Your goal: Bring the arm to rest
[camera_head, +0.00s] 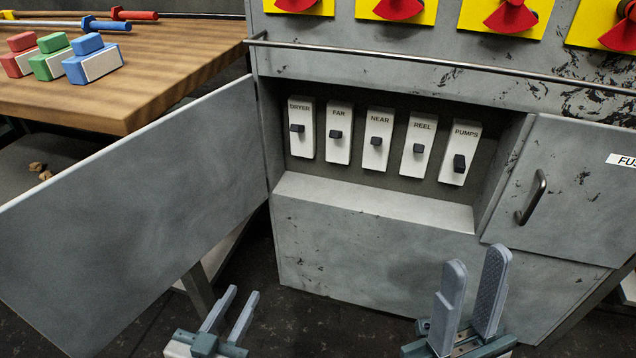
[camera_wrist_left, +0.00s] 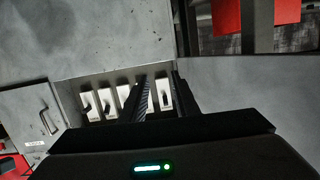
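My left gripper (camera_head: 229,306) is low in front of the cabinet, below the open left door, its two fingers apart with nothing between them. In the left wrist view its fingers (camera_wrist_left: 162,92) show against the switch recess, also apart and empty. My right gripper (camera_head: 473,290) points up in front of the cabinet's lower right, with a gap between its fingers and nothing held. Neither gripper touches a switch in the head view. The recess holds white switches marked DRYER (camera_head: 300,145), FAR (camera_head: 338,150), NEAR (camera_head: 378,158), REEL (camera_head: 417,163) and PUMPS (camera_head: 457,170).
The grey left door (camera_head: 140,210) stands swung open toward me. The right door (camera_head: 575,190) has a handle (camera_head: 531,197). A rail (camera_head: 440,66) crosses above the recess. A wooden table (camera_head: 150,75) at left bears red, green and blue blocks (camera_head: 92,62).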

